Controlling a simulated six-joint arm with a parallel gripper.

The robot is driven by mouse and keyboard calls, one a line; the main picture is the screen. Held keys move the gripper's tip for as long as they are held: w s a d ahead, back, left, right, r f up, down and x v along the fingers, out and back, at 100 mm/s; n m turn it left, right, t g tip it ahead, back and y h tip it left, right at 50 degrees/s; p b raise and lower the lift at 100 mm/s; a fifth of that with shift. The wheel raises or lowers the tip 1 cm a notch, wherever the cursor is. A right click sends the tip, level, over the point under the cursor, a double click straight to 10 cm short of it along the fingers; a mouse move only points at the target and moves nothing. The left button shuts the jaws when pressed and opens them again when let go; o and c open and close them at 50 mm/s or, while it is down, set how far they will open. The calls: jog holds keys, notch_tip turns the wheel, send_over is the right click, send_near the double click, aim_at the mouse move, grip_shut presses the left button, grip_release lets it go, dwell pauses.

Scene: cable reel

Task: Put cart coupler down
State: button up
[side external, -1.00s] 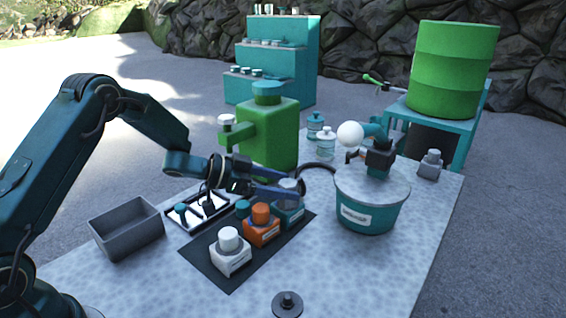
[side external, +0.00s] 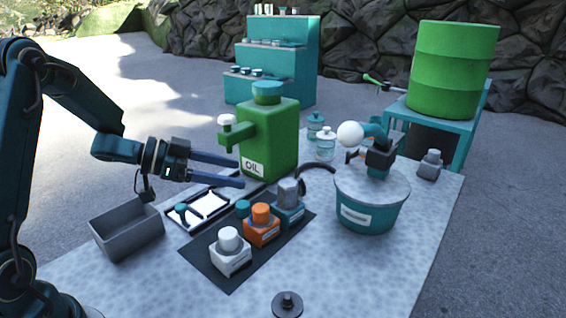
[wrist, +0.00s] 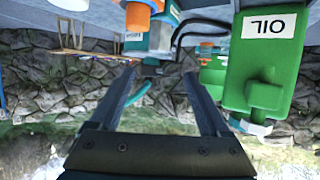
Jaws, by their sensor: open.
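My gripper (side external: 240,173) is open and empty, left of the green oil can and above the table, with its fingers pointing right. Its two fingers also show apart in the wrist view (wrist: 159,74). A teal block with a grey cylindrical top (side external: 288,192) stands upright at the back of the black mat (side external: 232,282), apart from the fingertips. Beside it on the mat are an orange-capped block (side external: 261,231) and a white block (side external: 230,258). I cannot tell for certain which of these is the cart coupler.
The green oil can (side external: 270,135) stands close behind the fingertips. A teal tub (side external: 369,215) stands right. The front table is mostly clear, with a black knob (side external: 287,304).

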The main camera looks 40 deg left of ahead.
jog(key=s+a+r+n+t+y, duration=0.1)
jog(key=a+r+n+y, duration=0.15)
jog(key=r+y, duration=0.25)
jog(key=s+a+r+n+y, duration=0.1)
jog(key=r+n+y, duration=0.2)
jog(key=r+y, duration=0.15)
jog(key=s+d+f+g+h, duration=0.1)
jog(key=s+d+f+g, duration=0.2)
jog(key=s, duration=0.6)
jog(key=s+d+f+n+g+h, duration=0.1)
jog(key=s+d+f+g, duration=0.2)
jog(key=s+d, duration=0.4)
jog(key=shift+s+d+g, duration=0.3)
jog(key=shift+s+d, duration=0.05)
jog(key=shift+s, duration=0.85)
